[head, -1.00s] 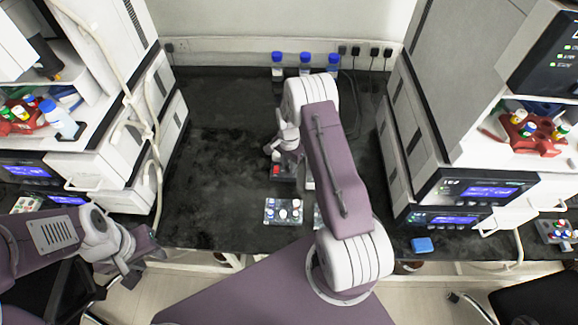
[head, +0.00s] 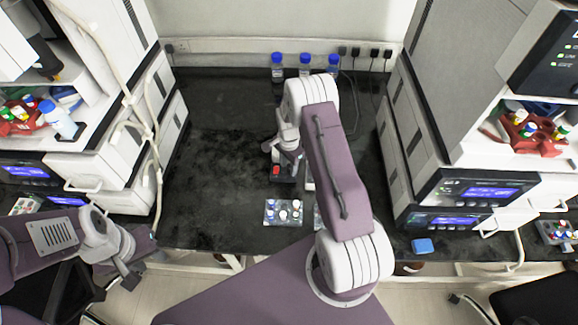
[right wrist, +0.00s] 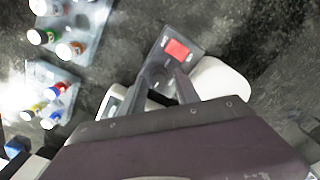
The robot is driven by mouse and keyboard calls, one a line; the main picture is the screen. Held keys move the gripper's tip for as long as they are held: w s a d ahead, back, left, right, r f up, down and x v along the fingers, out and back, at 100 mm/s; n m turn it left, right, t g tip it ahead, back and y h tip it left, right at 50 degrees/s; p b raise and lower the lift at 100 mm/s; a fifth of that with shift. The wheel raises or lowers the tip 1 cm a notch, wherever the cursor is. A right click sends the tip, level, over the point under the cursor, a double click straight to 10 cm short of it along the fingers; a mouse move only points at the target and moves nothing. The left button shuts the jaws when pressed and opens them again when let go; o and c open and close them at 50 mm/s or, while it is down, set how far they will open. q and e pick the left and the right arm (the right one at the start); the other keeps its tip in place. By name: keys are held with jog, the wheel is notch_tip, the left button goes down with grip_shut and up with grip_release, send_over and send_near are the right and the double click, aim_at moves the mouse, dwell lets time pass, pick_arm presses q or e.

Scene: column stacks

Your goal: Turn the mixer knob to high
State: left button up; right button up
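The mixer (head: 284,174) stands on the dark bench, mostly covered by my right arm in the head view. A red patch shows on its front. In the right wrist view its grey front part (right wrist: 200,38) with the red rectangle lies just beyond my fingers. The knob cannot be made out. My right gripper (head: 279,153) is low over the mixer; in the right wrist view its fingers (right wrist: 166,75) reach to the grey part, and their tips are hard to separate from it. My left gripper (head: 138,262) is open and empty at the lower left, away from the mixer.
A rack of vials (head: 283,212) stands in front of the mixer, with another partly hidden beside it. Blue-capped bottles (head: 305,65) stand at the back. Instrument stacks (head: 455,190) flank the bench. The bench left of the mixer is clear.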

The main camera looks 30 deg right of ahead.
aim_at(289, 168)
notch_tip(289, 168, up, 9)
jog(key=b, duration=0.1)
dwell(0.5)
dwell(0.3)
